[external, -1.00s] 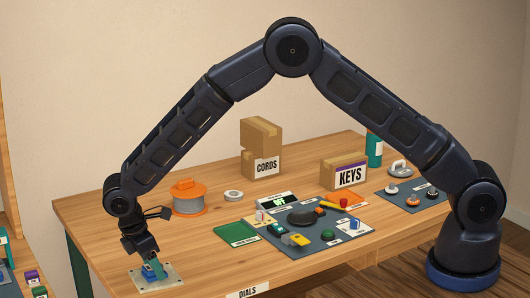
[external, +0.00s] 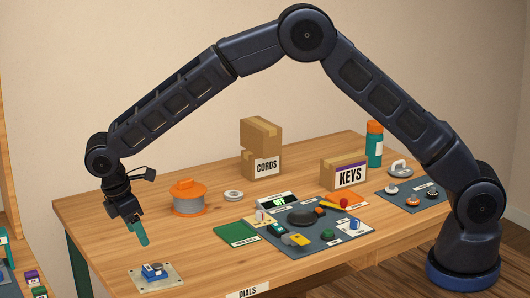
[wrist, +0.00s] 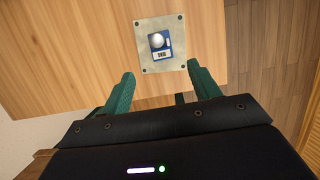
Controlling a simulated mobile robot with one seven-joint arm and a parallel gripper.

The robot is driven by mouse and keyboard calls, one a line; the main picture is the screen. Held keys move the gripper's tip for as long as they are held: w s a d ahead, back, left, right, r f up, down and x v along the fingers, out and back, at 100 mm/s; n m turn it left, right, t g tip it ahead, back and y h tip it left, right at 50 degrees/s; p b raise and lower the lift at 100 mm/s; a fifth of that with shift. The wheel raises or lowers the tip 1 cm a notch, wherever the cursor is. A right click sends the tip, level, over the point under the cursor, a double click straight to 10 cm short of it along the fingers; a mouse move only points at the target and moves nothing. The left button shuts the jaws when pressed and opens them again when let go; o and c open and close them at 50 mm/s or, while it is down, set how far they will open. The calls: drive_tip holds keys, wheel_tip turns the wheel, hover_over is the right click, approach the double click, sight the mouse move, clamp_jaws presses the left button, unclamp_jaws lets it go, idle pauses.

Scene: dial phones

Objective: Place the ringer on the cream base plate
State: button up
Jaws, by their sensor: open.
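The ringer (external: 155,270) is a small blue block with a silvery dome. It sits on the cream base plate (external: 172,284) at the table's near left corner. In the wrist view the ringer (wrist: 160,43) lies on the middle of the plate (wrist: 181,62), with a small label below the dome. My gripper (external: 141,240) is above the plate, apart from the ringer. Its two green fingers (wrist: 162,85) are spread with nothing between them.
An orange-topped spool (external: 188,199) and a white ring (external: 233,196) stand behind. A green mat (external: 237,234) and a dark mat with several small parts (external: 335,237) lie to the right. Bare wood surrounds the plate.

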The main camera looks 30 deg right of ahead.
drive_tip(key=shift+a+r, duration=0.2)
drive_tip(key=shift+r, duration=0.45)
